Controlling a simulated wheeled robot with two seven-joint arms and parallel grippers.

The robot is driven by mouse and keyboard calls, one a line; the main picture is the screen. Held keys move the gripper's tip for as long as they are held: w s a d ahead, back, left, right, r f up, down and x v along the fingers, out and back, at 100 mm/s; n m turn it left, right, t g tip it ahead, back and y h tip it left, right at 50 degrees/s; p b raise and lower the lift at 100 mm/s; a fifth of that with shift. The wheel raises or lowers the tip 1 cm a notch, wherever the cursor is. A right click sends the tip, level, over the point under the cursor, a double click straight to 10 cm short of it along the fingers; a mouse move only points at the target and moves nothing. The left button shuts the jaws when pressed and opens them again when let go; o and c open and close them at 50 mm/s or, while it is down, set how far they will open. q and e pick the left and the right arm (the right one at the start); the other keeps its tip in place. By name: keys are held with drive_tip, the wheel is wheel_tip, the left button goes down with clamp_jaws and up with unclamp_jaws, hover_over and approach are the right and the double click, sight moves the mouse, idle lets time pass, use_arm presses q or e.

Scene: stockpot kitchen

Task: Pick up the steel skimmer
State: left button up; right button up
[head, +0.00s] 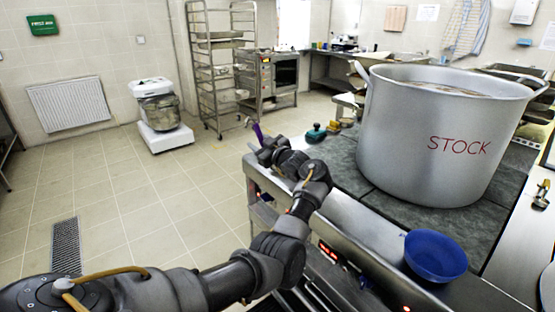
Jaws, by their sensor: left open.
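I cannot clearly make out the steel skimmer. A thin purple piece (258,132), perhaps a handle, stands up just beyond my left gripper; what it belongs to is hidden or too small to tell. My left gripper (262,151) is open at the far left corner of the stove, close to the purple piece; I cannot tell whether they touch. My left arm comes in from the lower left and reaches over the stove's front edge. My right gripper is not in view.
A large grey pot marked STOCK (420,135) stands on the dark stove top (345,160). A blue bowl (435,257) is at the front edge.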

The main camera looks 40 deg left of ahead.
use_arm(q)
clamp_jaws()
drive_tip(key=shift+r, duration=0.1)
idle(0.5)
